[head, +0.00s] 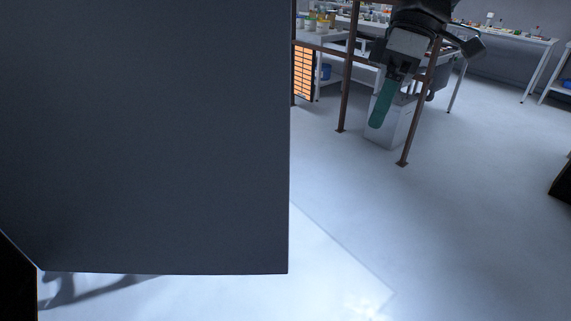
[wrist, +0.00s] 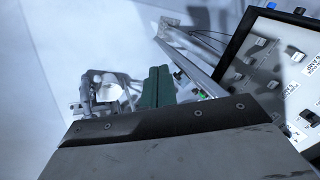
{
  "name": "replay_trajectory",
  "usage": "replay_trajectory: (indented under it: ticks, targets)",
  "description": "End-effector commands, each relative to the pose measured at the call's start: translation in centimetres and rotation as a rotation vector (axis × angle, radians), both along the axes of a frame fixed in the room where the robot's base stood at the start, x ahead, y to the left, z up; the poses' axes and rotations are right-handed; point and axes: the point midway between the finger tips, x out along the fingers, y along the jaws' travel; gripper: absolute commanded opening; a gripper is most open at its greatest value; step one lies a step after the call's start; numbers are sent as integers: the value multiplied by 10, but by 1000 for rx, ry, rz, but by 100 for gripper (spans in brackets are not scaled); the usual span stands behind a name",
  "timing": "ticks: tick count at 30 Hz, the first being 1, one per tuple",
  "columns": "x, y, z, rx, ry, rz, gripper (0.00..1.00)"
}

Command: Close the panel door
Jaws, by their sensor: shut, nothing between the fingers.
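A large dark grey flat sheet, which looks like the panel door (head: 150,140), fills the left half of the head view. Its straight right edge and bottom edge show; its hinge side is not clear. My gripper (head: 378,122) is to the right of that edge in the head view, apart from it in the picture, with its green fingers together and pointing down. In the wrist view the green fingers (wrist: 158,84) are also together and empty. A black-framed control panel (wrist: 275,75) with several knobs and switches is to their right there.
Brown posts and rails (head: 345,95) stand around my gripper in the head view. A pale box (head: 390,130) is behind the fingers. White workbenches (head: 515,37) with small items are at the back. The pale floor (head: 480,220) at right is mostly clear.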

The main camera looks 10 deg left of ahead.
Motion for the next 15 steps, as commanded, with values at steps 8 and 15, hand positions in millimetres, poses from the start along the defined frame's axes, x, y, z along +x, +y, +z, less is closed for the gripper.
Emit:
replay_trajectory:
  ticks: [8, 15]
  targets:
    - [38, 99, -8, 221, 65, 431, 0]
    - [39, 123, -16, 280, 76, 527, 0]
